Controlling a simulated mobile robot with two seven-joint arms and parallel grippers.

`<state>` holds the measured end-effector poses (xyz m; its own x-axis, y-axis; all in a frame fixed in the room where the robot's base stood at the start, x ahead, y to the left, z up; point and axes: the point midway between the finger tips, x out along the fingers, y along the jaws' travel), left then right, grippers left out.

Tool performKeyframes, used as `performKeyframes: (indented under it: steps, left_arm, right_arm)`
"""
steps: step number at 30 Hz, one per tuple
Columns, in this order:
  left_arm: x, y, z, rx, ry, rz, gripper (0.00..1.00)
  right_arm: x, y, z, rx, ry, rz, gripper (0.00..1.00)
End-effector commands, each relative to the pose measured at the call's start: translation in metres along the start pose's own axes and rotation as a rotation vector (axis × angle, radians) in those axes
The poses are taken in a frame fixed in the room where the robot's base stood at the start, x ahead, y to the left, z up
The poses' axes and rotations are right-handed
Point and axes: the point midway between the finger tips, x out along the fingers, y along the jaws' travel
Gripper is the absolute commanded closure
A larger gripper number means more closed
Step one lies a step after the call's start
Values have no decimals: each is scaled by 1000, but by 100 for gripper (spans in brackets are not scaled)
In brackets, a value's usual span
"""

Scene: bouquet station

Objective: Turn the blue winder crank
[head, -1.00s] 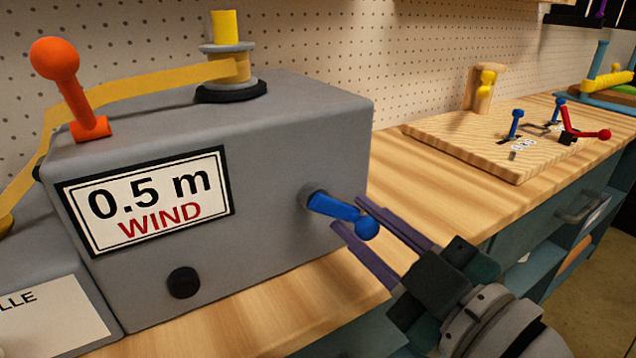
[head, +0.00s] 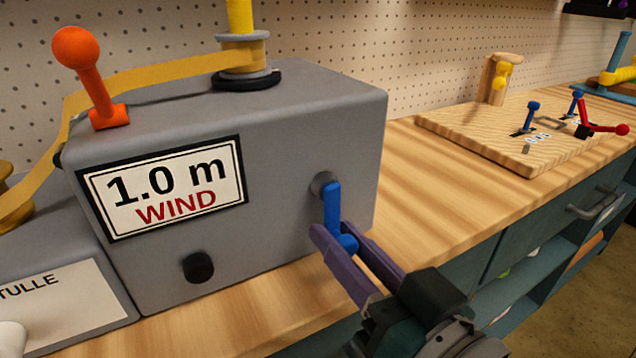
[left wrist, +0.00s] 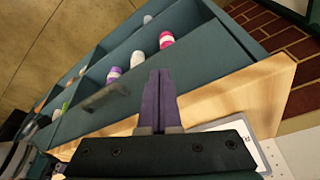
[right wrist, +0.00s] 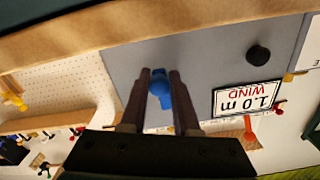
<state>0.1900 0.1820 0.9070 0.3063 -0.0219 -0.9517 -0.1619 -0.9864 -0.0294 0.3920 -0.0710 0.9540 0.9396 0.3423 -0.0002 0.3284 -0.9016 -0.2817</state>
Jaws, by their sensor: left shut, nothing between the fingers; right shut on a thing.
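The blue winder crank (head: 332,212) sticks out of the front of the grey winder box (head: 290,130), its arm hanging down to a round knob. It also shows in the right wrist view (right wrist: 160,88). My right gripper (head: 335,236) is shut on the crank's knob end, with one purple finger on each side. The sign (head: 165,187) on the box reads "1.0 m WIND".
An orange-knobbed lever (head: 92,80) and a yellow ribbon spool (head: 242,55) are on the box top. A black knob (head: 198,267) is low on its front. A wooden board (head: 470,130) with small levers lies right. The bench between is clear.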

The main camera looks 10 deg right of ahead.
Motion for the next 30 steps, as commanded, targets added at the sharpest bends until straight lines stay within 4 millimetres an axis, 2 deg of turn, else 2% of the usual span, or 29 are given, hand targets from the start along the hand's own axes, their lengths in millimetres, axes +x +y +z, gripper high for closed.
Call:
performKeyframes:
  steps: [6,15,30]
  left_arm:
    - [-2,0,-1,0,0,0,100]
    - [-5,-1,-1,2,0,-1,100]
    - [-6,-3,-1,9,-1,-7,100]
  right_arm:
    - [0,-9,0,199,6,1,100]
    - [0,-18,0,410,6,1,100]
    - [0,-23,0,539,5,3,100]
